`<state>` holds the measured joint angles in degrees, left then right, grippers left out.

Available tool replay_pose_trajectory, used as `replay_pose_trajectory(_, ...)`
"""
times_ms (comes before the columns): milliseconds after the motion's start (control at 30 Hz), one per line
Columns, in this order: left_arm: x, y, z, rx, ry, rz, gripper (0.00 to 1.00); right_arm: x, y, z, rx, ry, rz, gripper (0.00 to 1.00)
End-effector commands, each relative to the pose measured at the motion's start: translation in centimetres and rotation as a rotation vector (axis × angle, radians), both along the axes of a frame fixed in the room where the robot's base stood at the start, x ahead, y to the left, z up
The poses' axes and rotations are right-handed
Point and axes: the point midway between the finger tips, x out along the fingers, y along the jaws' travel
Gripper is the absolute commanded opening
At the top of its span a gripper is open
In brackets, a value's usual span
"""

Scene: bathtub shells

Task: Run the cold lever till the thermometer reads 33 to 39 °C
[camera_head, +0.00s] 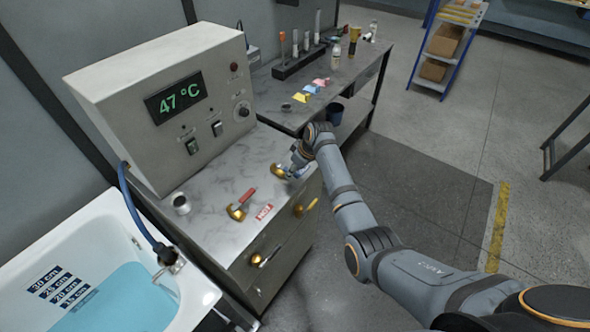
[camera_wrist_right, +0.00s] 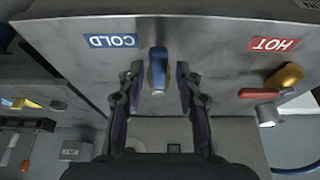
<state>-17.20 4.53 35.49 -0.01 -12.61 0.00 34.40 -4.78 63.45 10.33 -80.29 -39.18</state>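The green display (camera_head: 180,97) on the grey control box reads 47 °C. The cold lever (camera_wrist_right: 158,70) has a blue handle and stands beside the blue COLD label (camera_wrist_right: 111,41). My right gripper (camera_wrist_right: 160,78) is open, with one finger on each side of the blue handle and gaps showing. In the head view my right gripper (camera_head: 293,169) is at the counter's right end and partly hides the cold lever's handle. The hot lever (camera_head: 240,208) has a red handle and a brass base, near the red HOT label (camera_head: 264,212). My left gripper is not in view.
A white bathtub (camera_head: 88,220) with blue water and depth marks stands at the lower left, a blue hose (camera_head: 135,210) reaching its rim. A metal cup (camera_head: 181,204) is on the counter. A bench (camera_head: 345,75) with bottles and notes stands behind.

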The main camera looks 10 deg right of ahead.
Motion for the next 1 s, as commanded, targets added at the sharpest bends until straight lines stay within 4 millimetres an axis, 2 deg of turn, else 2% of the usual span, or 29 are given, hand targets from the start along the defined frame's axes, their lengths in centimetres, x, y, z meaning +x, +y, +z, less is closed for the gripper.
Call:
replay_pose_trajectory(367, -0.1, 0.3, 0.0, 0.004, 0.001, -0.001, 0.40, -0.1, -0.3, 0.5, -0.002, -0.001, 0.000, 0.41)
replay_pose_trajectory(467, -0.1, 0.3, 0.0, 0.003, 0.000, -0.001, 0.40, -0.6, -0.7, 2.0, -0.003, -0.003, 0.000, 0.41)
replay_pose_trajectory(800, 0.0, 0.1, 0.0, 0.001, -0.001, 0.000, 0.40, -2.8, -2.6, 9.2, -0.003, -0.002, 0.001, 0.41)
replay_pose_trajectory(1000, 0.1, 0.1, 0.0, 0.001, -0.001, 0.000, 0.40, -3.4, -3.0, 10.9, -0.002, 0.001, 0.001, 0.41)
